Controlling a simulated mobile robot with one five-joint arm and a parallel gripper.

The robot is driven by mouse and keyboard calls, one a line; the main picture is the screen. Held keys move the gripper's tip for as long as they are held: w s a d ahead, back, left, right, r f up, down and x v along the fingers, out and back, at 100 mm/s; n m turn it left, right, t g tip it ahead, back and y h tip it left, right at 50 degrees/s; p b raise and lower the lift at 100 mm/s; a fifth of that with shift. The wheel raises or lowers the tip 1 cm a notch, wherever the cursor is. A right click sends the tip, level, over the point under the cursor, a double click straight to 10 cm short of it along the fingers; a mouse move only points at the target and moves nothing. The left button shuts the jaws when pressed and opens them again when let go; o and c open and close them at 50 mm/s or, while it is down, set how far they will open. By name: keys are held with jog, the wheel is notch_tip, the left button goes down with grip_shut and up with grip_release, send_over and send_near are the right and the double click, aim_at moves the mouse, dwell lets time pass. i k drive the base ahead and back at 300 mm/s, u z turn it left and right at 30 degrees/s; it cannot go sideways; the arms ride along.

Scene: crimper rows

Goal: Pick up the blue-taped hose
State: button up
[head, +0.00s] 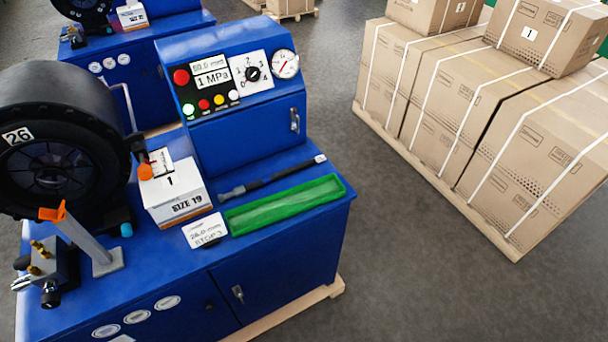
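A short black hose (285,177) lies on the blue bench top, between the control cabinet and the green tray. It has a grey fitting at its left end and a pale end at its right. I cannot make out blue tape on it. A small light-blue piece (126,230) shows at the foot of the black crimper (62,150); I cannot tell whether it belongs to a hose. My gripper is not in view.
Strapped cartons (500,125) stand on a pallet at right. Grey floor between is clear.

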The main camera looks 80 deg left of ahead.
aim_at(239, 191)
jog(key=i, duration=1.35)
jog(key=u, duration=5.2)
jog(key=i, duration=1.55)
jog(key=z, duration=0.05)
